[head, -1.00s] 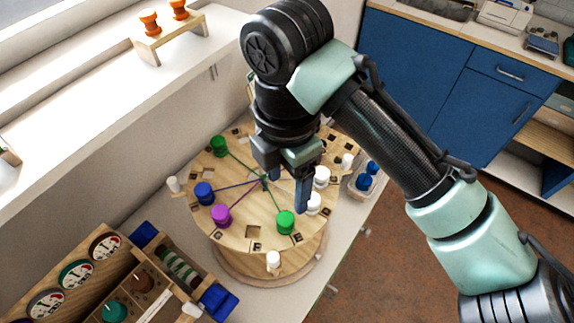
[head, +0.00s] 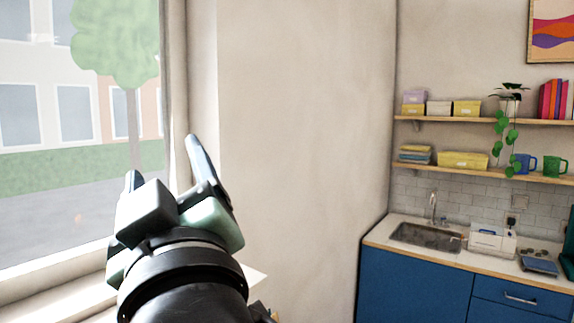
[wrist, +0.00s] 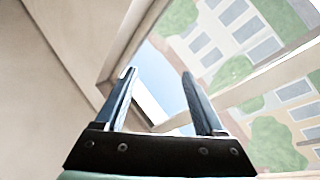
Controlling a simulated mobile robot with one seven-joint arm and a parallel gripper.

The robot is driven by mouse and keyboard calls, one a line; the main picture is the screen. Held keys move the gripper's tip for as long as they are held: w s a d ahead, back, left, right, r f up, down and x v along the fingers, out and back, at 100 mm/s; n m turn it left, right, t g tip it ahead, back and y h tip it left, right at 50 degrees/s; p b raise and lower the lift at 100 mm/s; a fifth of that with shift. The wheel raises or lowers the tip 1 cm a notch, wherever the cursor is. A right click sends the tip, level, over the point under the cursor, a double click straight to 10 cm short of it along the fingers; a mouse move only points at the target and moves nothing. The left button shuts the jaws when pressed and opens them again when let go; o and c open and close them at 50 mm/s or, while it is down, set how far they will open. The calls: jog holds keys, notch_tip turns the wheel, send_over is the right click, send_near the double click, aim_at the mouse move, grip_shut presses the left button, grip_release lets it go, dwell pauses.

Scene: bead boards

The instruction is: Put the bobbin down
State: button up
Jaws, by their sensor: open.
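My gripper (head: 162,160) is raised in front of the window and the wall corner in the head view, with its fingers pointing up. In the wrist view my gripper (wrist: 158,92) has its two fingers well apart and nothing between them. No bobbin shows in either current view. The round wooden board is out of sight in both.
A window (head: 75,120) is at the left, with a pale wall (head: 300,150) beside it. At the right are a blue cabinet (head: 415,280) with a sink (head: 428,236), and shelves (head: 480,121) holding boxes, mugs and a plant.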

jog(key=s+d+r+m+t+h, duration=0.3)
jog(key=s+d+m+t+h, duration=0.1)
jog(key=d+m, duration=0.1)
jog(key=s+d+r+m+t+h, duration=0.3)
jog(key=s+d+m+h, duration=0.1)
jog(key=d+m+h, duration=0.1)
jog(key=shift+s+d+r+m+t+h, duration=0.15)
jog(key=shift+d+r+m+t+h, duration=0.2)
jog(key=shift+d+m, duration=0.45)
jog(key=shift+f, duration=0.15)
